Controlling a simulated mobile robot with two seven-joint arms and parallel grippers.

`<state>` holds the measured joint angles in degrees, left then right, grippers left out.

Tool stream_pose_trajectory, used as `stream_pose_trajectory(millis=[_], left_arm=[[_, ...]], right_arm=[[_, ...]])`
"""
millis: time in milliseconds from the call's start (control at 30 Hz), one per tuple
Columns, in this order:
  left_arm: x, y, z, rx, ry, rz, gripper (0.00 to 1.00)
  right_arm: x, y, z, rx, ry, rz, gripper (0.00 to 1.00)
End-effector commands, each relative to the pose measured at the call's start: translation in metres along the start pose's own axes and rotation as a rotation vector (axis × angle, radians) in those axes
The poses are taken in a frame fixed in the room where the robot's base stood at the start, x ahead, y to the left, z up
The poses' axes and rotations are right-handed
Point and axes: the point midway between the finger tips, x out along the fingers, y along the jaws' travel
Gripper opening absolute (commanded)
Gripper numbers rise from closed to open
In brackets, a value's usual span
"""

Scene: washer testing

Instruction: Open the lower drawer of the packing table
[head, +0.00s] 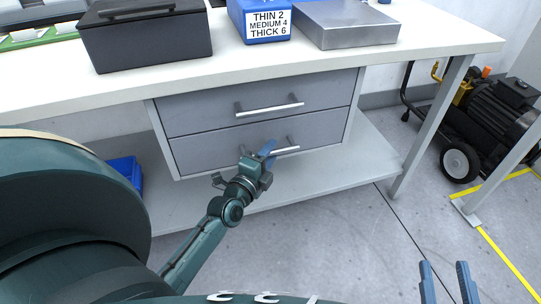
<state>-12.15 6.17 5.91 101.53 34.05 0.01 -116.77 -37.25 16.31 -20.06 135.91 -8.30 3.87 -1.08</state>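The packing table (420,52) has a grey drawer unit under its top. The lower drawer (205,150) is shut, its front in line with the upper drawer's (200,108). Its silver bar handle (286,150) is partly hidden by my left gripper (267,148). The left gripper's blue fingertips are at the left part of this handle. I cannot tell whether they are around the bar or only beside it, nor how far apart they are. My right gripper (446,283) is at the lower right, away from the table, its two blue fingers apart and nothing between them.
On the tabletop stand a black box (145,40), a blue labelled bin (265,22) and a metal block (345,22). A blue bin (126,170) sits on the lower shelf (345,168). A black wheeled machine (490,110) stands at right. The floor before the drawers is clear.

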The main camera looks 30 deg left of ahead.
Motion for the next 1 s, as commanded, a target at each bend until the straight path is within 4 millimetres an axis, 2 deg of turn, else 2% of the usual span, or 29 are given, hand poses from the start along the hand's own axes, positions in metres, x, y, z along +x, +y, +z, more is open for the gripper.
stream_pose_trajectory(millis=[133,400,833,1000], left_arm=[[0.0076,0.0000,0.0000,0.000,0.000,0.000,0.36],[0.0082,-0.0005,0.0001,0.000,0.000,0.000,0.35],[0.0079,-0.0003,0.0001,0.001,0.000,0.000,0.00],[0.0079,-0.0003,0.0001,0.001,0.000,0.000,0.00]], right_arm=[[0.0002,0.0000,-0.0001,0.007,0.002,0.000,0.36],[0.0003,-0.0002,-0.0006,0.008,0.002,0.000,0.36],[0.0004,-0.0007,-0.0009,0.008,0.004,-0.002,0.36],[0.0004,-0.0009,-0.0009,0.008,0.004,-0.002,0.36]])
